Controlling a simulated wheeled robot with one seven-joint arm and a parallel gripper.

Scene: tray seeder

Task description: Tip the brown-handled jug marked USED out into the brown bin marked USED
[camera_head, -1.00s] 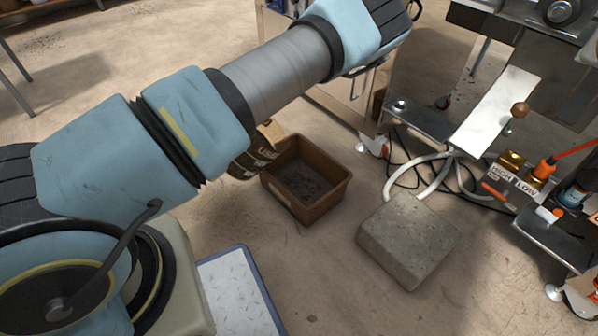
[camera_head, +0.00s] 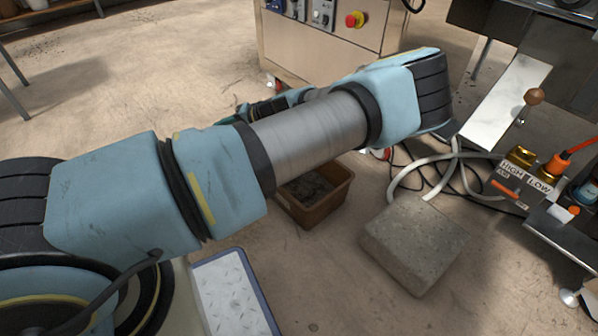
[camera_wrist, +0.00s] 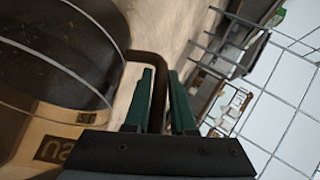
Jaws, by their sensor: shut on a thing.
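The jug (camera_wrist: 75,92) fills the left of the wrist view, with clear, dark-looking walls and a pale label that shows part of its lettering upside down. My gripper (camera_wrist: 163,85) is shut on the jug's brown handle (camera_wrist: 151,62), which passes between its green fingers. The jug's contents cannot be made out clearly. In the head view my arm hides most of the gripper and jug. The brown bin (camera_head: 321,208) stands on the floor just beyond and below my forearm, with dark material inside. Its upper left part is hidden by the arm, and no marking on it is readable.
A grey stone block (camera_head: 415,245) sits on the floor right of the bin. White hoses (camera_head: 408,178) and dark cables run behind it. A machine with a HIGH/LOW panel (camera_head: 522,178) stands at right. A control cabinet (camera_head: 325,45) stands behind the arm.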

